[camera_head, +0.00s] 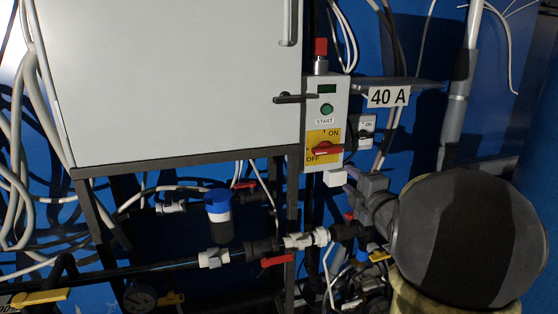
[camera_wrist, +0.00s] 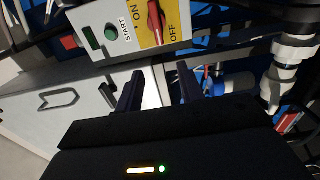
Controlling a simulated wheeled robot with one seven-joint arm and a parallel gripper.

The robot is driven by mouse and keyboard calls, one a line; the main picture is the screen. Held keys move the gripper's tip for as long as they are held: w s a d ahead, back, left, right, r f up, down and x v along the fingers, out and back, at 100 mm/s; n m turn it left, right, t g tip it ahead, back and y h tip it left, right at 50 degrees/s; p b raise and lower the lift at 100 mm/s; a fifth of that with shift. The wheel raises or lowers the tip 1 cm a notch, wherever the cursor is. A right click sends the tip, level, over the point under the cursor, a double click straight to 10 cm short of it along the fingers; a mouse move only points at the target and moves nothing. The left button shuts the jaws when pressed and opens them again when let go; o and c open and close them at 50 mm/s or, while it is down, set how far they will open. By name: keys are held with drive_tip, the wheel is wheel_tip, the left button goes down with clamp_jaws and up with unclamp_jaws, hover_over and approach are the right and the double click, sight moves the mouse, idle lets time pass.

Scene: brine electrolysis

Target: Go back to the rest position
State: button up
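My gripper (camera_head: 350,186) is in front of the pipework, just below and right of the control box (camera_head: 342,105). The rest of my arm fills the lower right of the head view. In the wrist view my gripper (camera_wrist: 160,84) has its two dark fingers apart, with nothing held between them. The box's yellow ON/OFF panel (camera_wrist: 162,22) with a red rotary handle (camera_wrist: 156,20) lies just beyond the fingertips, apart from them as far as I can tell. In the head view the red handle (camera_head: 327,150) lies roughly level.
A large grey cabinet (camera_head: 170,80) stands left of the box. Pipes with a red-handled valve (camera_head: 277,261) and a blue-capped cylinder (camera_head: 219,215) run below. A "40 A" sign (camera_head: 388,97) hangs right of the box. Loose cables hang at the left.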

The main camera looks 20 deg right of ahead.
drive_tip(key=s+a+f+m+g+h, duration=0.1)
drive_tip(key=s+a+f+m+g, duration=0.15)
drive_tip(key=f+m, duration=0.4)
drive_tip(key=s+a+f+m+g+h, duration=0.1)
drive_tip(key=a+f+m+g+h, duration=0.1)
drive_tip(key=a+f+m+g, duration=0.4)
drive_tip(key=s+a+f+m+g+y, duration=0.1)
drive_tip(key=s+a+f+m+g, duration=0.2)
drive_tip(key=s+a+f, duration=0.4)
drive_tip(key=s+a+f+m+g+y, duration=0.1)
drive_tip(key=s+a+f+m+g, duration=0.3)
drive_tip(key=s, duration=0.5)
drive_tip(key=w+p+v, duration=0.2)
drive_tip(key=p+v, duration=0.8)
drive_tip(key=p, duration=0.1)
drive_tip(key=w+r+p+v, duration=0.1)
drive_tip(key=w+p+v, duration=0.1)
drive_tip(key=p+v, duration=0.8)
drive_tip(key=shift+w+d+r+n+p, duration=0.2)
drive_tip(key=shift+d+r+n+p, duration=0.25)
drive_tip(key=shift+d+p, duration=0.3)
drive_tip(key=shift+f, duration=0.1)
